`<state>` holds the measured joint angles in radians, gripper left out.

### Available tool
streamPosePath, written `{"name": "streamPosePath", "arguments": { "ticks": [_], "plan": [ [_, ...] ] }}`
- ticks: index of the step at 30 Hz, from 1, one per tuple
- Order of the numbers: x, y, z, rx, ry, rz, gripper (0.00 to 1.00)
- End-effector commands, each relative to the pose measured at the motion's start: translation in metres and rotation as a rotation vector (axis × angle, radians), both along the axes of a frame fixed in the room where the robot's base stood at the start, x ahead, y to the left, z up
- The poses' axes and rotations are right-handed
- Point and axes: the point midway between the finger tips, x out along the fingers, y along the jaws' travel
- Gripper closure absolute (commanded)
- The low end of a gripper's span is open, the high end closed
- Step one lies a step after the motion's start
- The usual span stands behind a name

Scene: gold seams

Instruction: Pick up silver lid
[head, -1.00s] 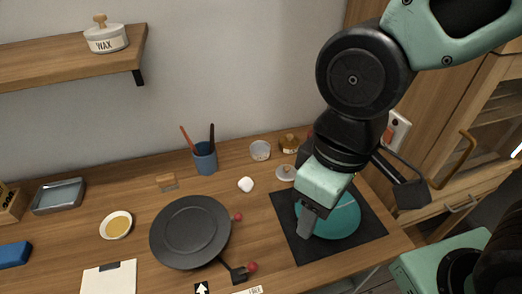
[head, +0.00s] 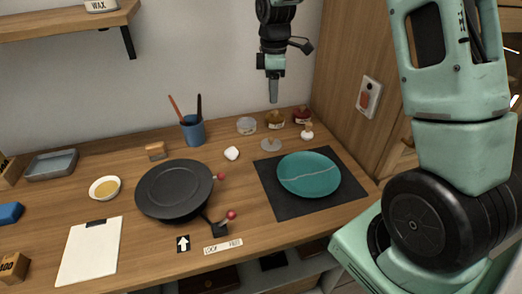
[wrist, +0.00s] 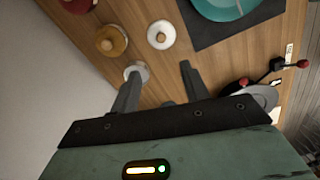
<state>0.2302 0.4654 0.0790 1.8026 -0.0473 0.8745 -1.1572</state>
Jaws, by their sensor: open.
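My gripper (head: 273,98) hangs above the back of the worktop, over the row of jars, apart from the lid. In the wrist view my gripper (wrist: 160,72) has its two fingers spread with only worktop between them.
A white knobbed piece (head: 307,134) is to the right. A teal plate (head: 308,175) lies on the black mat (head: 290,208). A white lump (head: 232,153) sits left.

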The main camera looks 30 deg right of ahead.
Motion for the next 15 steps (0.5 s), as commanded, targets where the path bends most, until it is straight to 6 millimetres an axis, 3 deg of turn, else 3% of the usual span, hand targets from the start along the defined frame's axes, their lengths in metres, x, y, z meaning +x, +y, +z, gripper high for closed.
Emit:
{"name": "streamPosePath", "arguments": {
  "ticks": [15],
  "plan": [
    [-0.002, 0.002, -0.098, 0.001, 0.005, 0.002, 0.54]
  ]
}}
